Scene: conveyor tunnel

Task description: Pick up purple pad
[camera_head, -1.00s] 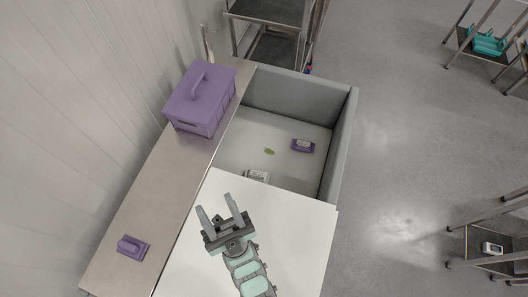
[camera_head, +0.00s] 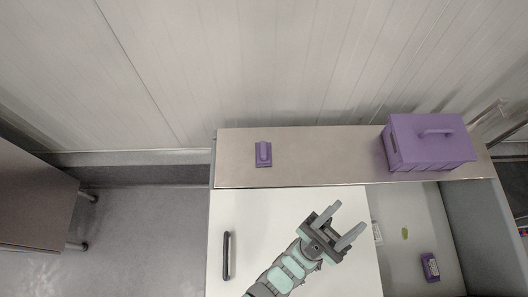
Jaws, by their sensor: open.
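A small purple pad with a raised handle (camera_head: 263,154) lies on the steel ledge near its left end. A second purple pad-like piece with a pale top (camera_head: 430,266) lies on the floor of the grey-walled basin at the lower right. My gripper (camera_head: 349,217) is open and empty over the white panel (camera_head: 262,215). It is apart from both purple pieces: to the right of and below the one on the ledge, and to the left of and above the one in the basin.
A purple lidded box with a handle (camera_head: 432,144) stands on the right part of the steel ledge (camera_head: 325,158). A wall rises behind the ledge. A dark handle (camera_head: 227,255) is on the white panel. A green spot (camera_head: 405,233) and a pale item (camera_head: 377,232) are in the basin.

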